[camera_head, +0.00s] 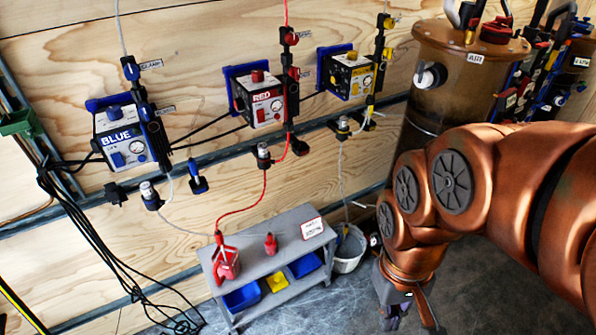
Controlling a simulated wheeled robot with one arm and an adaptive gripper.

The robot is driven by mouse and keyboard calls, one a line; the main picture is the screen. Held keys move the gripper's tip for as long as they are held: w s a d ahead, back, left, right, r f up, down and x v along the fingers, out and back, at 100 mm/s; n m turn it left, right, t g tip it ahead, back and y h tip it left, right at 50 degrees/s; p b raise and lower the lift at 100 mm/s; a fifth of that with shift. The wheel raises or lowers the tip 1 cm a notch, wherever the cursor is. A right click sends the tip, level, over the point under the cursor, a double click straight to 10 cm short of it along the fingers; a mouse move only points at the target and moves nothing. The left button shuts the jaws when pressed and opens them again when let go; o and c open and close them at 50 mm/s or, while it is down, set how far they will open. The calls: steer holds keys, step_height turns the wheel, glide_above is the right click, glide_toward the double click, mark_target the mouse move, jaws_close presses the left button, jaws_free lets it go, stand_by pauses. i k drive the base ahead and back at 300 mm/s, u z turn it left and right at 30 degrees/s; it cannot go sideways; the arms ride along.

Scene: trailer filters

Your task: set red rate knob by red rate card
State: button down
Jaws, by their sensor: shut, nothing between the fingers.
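The red control box (266,107), labelled RED, is mounted on the wooden wall at upper middle. A red knob (257,76) sticks up from its top, and small controls on its front are too small to read. A white card with a red border (313,228) stands at the right end of the grey bench (222,262). I cannot read its text. My gripper (408,318) is low at right, pointing down near the floor, shut and empty. It is well apart from the red box and the card, and its tips are partly cut off.
A blue box (124,138) and a yellow box (352,77) flank the red one. A red jug (226,264) and a small red bottle (270,244) stand on the bench. A grey bucket (349,250) and a brown tank (460,75) stand at right. Hoses and cables hang along the wall.

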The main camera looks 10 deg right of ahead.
mark_target(257, 76)
steer(key=z, duration=0.25)
steer(key=i, duration=0.95)
steer(key=u, duration=1)
